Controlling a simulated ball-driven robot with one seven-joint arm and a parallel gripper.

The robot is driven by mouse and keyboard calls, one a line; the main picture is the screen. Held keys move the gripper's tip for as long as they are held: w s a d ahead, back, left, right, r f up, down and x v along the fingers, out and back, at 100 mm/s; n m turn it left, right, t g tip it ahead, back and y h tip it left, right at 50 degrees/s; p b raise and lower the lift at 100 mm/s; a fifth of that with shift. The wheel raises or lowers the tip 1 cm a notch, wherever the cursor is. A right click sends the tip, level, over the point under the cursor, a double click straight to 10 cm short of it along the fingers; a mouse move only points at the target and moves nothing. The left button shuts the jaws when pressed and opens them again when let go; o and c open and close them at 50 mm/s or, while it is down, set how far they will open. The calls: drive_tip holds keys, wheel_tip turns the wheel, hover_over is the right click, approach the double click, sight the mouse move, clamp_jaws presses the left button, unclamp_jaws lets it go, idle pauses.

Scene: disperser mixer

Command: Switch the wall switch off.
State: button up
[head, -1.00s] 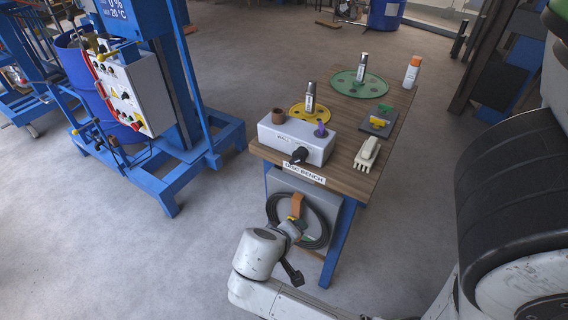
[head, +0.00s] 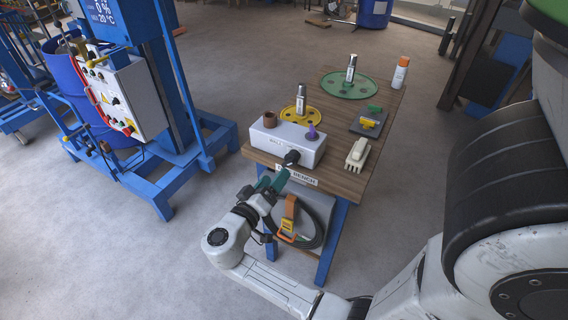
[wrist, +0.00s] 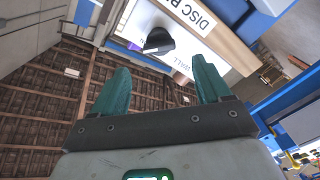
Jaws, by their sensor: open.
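A white box (head: 283,139) stands on the front end of the bench, with a partly legible label. A black knob (head: 292,157) sticks out of its front face; I cannot tell for sure that this is the wall switch. The knob also shows in the wrist view (wrist: 158,40), ahead of and between my fingers. My gripper (head: 270,180) has teal fingers and is just below and in front of the bench's front edge, apart from the knob. In the wrist view my gripper (wrist: 161,68) is open with nothing between its fingers.
The wooden bench (head: 335,186) also holds a brown cylinder (head: 269,120), a purple knob (head: 311,131), a yellow disc (head: 290,115), a green disc (head: 366,86) and a pale clamp-like block (head: 357,152). A coiled black hose (head: 318,230) hangs below. A blue mixer frame stands left.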

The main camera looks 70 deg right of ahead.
sight(286, 164)
drive_tip(key=p+x, duration=0.1)
drive_tip(key=x, duration=0.5)
drive_tip(key=shift+d, duration=0.25)
drive_tip(key=shift+c, duration=0.4)
drive_tip(key=c, duration=1)
drive_tip(key=shift+o, duration=0.2)
